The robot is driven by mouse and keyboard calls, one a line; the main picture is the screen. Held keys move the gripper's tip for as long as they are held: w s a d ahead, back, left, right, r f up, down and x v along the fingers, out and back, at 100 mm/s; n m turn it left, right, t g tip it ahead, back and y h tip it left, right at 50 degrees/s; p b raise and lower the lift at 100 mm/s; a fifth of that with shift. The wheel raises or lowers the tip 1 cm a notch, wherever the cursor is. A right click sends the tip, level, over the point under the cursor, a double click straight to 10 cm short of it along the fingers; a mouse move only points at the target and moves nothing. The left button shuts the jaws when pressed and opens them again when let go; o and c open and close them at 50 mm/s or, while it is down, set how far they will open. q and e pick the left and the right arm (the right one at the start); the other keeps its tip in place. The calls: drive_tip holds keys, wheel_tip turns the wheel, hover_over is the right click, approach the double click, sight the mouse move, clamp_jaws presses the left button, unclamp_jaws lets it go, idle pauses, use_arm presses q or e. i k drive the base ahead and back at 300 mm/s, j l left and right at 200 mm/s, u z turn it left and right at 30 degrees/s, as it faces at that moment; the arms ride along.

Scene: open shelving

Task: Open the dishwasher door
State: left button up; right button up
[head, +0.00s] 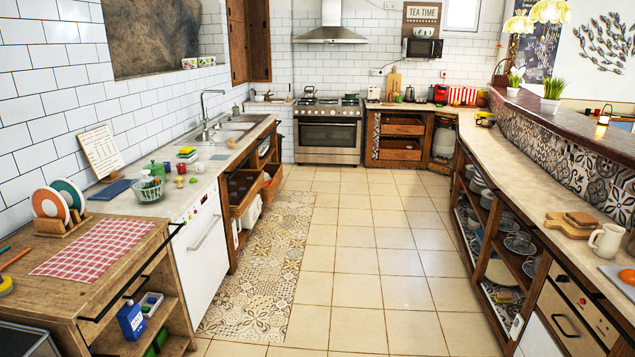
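The dishwasher (203,262) is a white front under the left counter, between the wooden cart and the open wooden shelves. Its door looks shut and upright. A pale bar handle (203,233) runs across its upper part, with a strip of small controls above it. Neither of my grippers shows in the head view, so I cannot see their state.
A wooden cart (92,332) with a checked cloth stands at the near left, its dark rail close to the dishwasher. A patterned rug (262,262) lies in front of the dishwasher. The tiled floor (365,270) is clear. Open shelving (490,240) lines the right side.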

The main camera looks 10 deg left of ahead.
sight(200, 251)
drive_tip(key=i, duration=1.7)
